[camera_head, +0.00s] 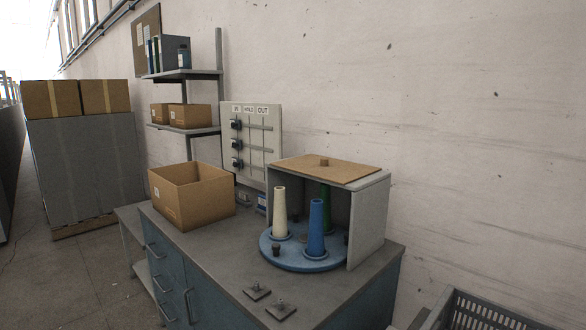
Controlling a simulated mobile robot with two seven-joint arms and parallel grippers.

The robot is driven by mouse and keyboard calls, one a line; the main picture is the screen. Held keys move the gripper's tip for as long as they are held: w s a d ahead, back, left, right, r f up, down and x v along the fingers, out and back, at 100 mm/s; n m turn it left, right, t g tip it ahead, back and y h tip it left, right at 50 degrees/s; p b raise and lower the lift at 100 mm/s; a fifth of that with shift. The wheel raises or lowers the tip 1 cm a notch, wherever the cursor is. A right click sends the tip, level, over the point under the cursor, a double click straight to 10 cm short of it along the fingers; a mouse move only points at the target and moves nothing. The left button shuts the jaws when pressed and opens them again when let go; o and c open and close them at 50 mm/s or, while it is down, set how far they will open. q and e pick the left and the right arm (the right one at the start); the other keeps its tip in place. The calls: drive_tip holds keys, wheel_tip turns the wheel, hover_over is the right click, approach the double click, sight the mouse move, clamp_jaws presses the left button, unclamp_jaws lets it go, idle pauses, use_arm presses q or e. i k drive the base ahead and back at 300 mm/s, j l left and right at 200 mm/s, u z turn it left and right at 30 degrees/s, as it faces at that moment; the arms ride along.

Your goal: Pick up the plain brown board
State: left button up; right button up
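The plain brown board (345,168) lies flat on top of a grey open-fronted housing (371,220) on the workbench. Neither of my grippers shows in the head view.
Under the board, a round blue plate (302,265) carries a cream cone (280,212), a blue cone (316,230) and a green cone (325,195). An open cardboard box (190,200) and a labelled panel (252,142) stand left. Two small metal plates lie at the bench's (215,250) front.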

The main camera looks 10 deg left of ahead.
sight(339, 171)
drive_tip(key=i+j+z, duration=0.1)
drive_tip(key=z, duration=1.15)
drive_tip(key=j+z, duration=0.3)
drive_tip(key=j, duration=0.2)
drive_tip(key=j+z, duration=0.35)
drive_tip(key=k+j+z, duration=0.3)
drive_tip(key=j, duration=0.25)
drive_tip(key=j+z, duration=0.35)
drive_tip(key=k+j, duration=0.05)
drive_tip(key=j, duration=0.05)
